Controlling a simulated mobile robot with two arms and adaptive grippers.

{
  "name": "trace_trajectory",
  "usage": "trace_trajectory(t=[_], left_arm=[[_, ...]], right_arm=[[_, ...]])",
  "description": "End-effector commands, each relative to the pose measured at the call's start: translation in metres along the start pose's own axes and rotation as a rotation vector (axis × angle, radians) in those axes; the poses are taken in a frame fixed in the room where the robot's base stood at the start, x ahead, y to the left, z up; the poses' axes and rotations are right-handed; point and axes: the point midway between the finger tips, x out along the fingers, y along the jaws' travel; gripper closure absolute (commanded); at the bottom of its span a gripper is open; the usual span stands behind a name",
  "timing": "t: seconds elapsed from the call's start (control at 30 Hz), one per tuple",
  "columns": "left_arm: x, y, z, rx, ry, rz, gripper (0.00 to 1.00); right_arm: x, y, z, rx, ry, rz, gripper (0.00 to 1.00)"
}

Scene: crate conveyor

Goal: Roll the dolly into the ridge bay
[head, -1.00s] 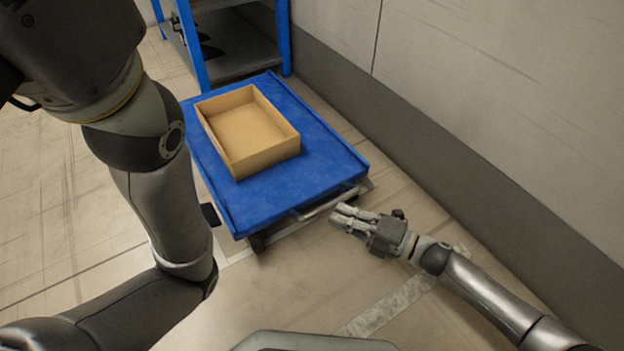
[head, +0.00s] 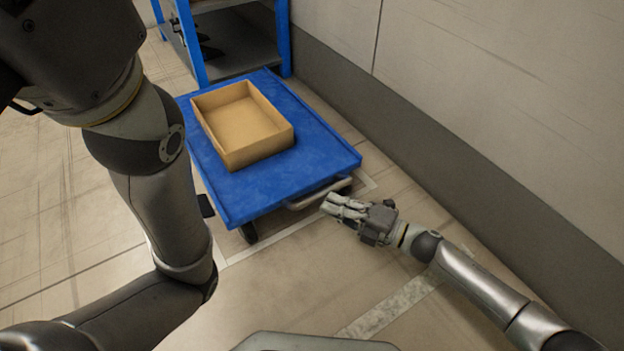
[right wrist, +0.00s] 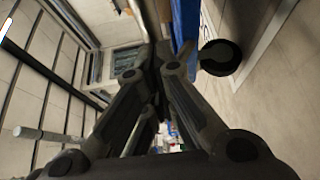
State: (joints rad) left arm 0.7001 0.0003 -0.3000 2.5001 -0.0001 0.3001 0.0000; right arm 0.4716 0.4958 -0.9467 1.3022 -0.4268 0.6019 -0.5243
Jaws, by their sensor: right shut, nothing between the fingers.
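The dolly (head: 312,160) has a flat blue deck, dark casters and a pale handle bar (head: 318,196) at its near end. A shallow, open cardboard box (head: 258,160) sits on the deck. White floor tape (head: 272,241) runs along the dolly's near end, with a corner by its right side; it looks like a bay outline. My right gripper (head: 328,205) is shut and empty at the handle; I cannot tell if it touches. In the right wrist view, a blue deck edge (right wrist: 185,25) and a dark caster (right wrist: 221,57) show beyond the fingers. My left gripper is out of view.
A blue-framed shelf (head: 283,40) stands just behind the dolly. A grey wall (head: 480,90) with a dark lower band runs along the right. Another wide, scuffed tape strip (head: 390,308) lies nearer me. The floor (head: 290,285) between is clear.

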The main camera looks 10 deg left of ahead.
Motion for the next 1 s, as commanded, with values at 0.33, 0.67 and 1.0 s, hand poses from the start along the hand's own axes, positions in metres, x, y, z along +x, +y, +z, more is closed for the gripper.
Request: trace_trajectory(t=[0.33,0.67,1.0], left_arm=[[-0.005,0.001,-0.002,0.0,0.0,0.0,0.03],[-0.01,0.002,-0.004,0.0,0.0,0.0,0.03],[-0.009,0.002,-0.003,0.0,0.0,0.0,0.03]], right_arm=[[0.011,-0.001,0.006,-0.002,-0.001,-0.001,1.0],[0.022,-0.001,0.012,-0.001,-0.001,-0.001,1.0],[0.023,0.001,0.013,0.0,-0.001,-0.001,1.0]])
